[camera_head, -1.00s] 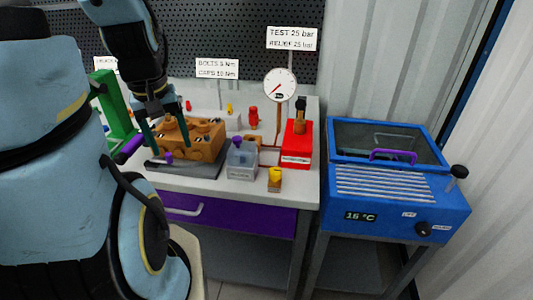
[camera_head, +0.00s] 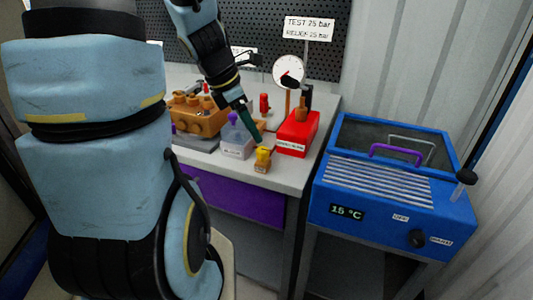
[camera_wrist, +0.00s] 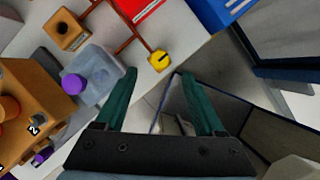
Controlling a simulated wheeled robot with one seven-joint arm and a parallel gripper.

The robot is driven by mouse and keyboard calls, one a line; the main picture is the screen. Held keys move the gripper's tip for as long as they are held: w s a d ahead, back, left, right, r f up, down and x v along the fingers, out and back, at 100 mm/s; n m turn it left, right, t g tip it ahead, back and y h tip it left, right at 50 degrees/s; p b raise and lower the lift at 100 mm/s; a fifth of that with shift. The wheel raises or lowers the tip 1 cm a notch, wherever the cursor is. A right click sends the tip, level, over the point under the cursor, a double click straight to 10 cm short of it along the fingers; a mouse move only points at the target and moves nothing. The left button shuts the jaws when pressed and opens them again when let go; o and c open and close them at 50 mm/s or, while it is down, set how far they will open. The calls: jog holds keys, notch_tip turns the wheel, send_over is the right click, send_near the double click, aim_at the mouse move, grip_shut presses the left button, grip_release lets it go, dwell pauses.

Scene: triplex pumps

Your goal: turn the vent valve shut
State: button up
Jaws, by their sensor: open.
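A small yellow valve knob (camera_head: 263,155) sits on a brass-coloured body at the front right of the white bench; I take it for the vent valve. In the wrist view the yellow knob (camera_wrist: 159,61) has a dark mark on top, and a copper pipe runs to it. My gripper (camera_head: 253,128) points down above and just behind the knob. In the wrist view my gripper (camera_wrist: 157,77) has its two green fingers wide apart with nothing between them. The knob shows just beyond the fingertips, roughly midway between them, apart from both.
A clear container with a purple cap (camera_head: 235,142) stands left of the knob. The orange pump block (camera_head: 199,118) is farther left. A red box (camera_head: 297,133) and a round gauge (camera_head: 289,70) stand behind.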

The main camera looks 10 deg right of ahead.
aim_at(262, 149)
jog(key=b+x, duration=0.1)
jog(key=x, duration=0.7)
jog(key=shift+f+b, duration=0.25)
jog(key=shift+b, duration=0.1)
jog(key=shift+c, duration=0.3)
grip_shut()
